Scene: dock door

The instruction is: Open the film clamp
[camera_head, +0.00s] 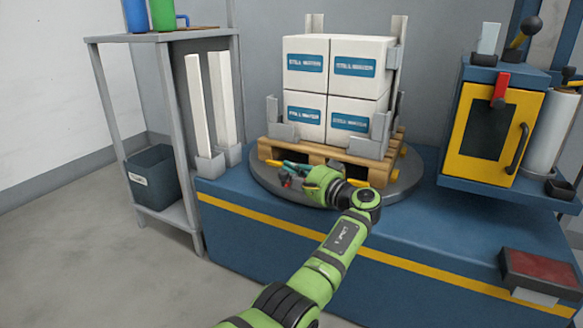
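My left gripper (292,178) is at the front left edge of the round grey turntable (386,191), beside the pallet. Its wrist hides part of that edge, and its fingers are too small and crowded to tell open from shut. A small teal part (295,166) shows right at the gripper; I cannot tell whether it belongs to the gripper or is a separate piece. A yellow piece (273,162) sticks out just left of it. I cannot make out for certain which part is the film clamp. My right gripper is out of view.
White cartons (305,64) stand stacked on the wooden pallet (327,165). A yellow cabinet (494,125) with a red lever (501,89) and a white roll (552,131) are at the right. A shelf (157,36) stands left. The blue bench's front top is mostly clear.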

